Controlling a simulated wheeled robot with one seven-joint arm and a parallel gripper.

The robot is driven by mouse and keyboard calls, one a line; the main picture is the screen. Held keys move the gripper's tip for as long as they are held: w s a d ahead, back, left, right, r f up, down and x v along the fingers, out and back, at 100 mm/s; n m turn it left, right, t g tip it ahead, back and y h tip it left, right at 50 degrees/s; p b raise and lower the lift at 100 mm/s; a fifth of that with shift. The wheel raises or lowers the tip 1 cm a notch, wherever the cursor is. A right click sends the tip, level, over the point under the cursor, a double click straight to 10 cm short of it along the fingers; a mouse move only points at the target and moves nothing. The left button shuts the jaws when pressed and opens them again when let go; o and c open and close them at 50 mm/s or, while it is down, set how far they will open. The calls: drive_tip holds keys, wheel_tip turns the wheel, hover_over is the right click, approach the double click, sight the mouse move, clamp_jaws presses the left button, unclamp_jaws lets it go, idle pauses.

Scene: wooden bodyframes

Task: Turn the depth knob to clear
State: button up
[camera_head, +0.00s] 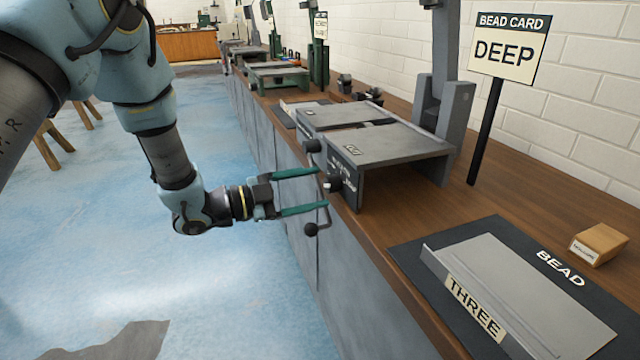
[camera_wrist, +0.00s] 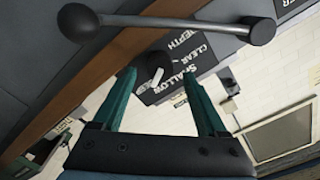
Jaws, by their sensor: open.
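The dark depth knob (camera_head: 333,184) sits on the front side of the grey bench machine (camera_head: 385,143). In the wrist view the knob (camera_wrist: 158,62) has a white pointer mark, beside a black label plate (camera_wrist: 190,62) reading DEPTH, CLEAR and SHALLOW. Which word the pointer marks I cannot tell. My gripper (camera_head: 322,188) reaches in from the left with its two teal fingers apart. In the wrist view my gripper (camera_wrist: 161,76) has its fingertips on either side of the knob, with gaps visible; contact is not shown.
A crank bar with a black ball end (camera_head: 311,229) hangs close to my fingers; it crosses the top of the wrist view (camera_wrist: 175,22). A card reading DEEP (camera_head: 503,50) stands behind. A grey plate marked THREE (camera_head: 520,295) and a wooden block (camera_head: 600,243) lie at right.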

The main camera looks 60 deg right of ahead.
drive_tip(key=shift+x, duration=1.1)
clamp_jaws()
